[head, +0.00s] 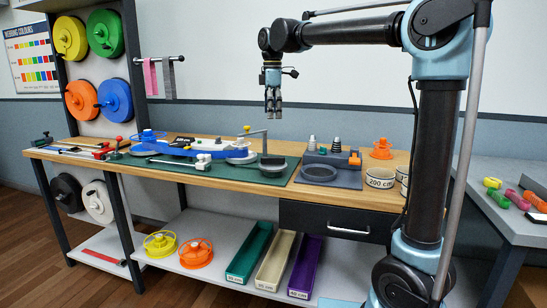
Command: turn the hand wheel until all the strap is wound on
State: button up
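A blue winding machine (195,147) stands on a dark green mat on the workbench. A blue open reel (150,136) sits near its left end. A grey round disc (240,157) lies near its right end, with an orange knob (247,128) above it. I cannot tell which of these round parts is the hand wheel, and the strap is too small to make out. My gripper (273,112) hangs pointing down, well above the bench and apart from the machine. It appears empty; its finger gap is too small to judge.
A grey fixture (330,168) and an orange reel (382,149) stand to the right, near a white tub labelled 200 cm (380,179). Clamps and tools (90,150) lie at the left. A thin grey post (265,143) rises beside the disc. The air around my gripper is clear.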

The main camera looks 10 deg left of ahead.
jog(key=n, duration=1.7)
send_near(273, 162)
jog(key=f, duration=0.5)
jog(key=w+f, duration=0.1)
jog(key=f, duration=0.1)
jog(key=shift+a+f, duration=0.1)
jog(key=shift+f, duration=0.05)
jog(key=c, duration=1)
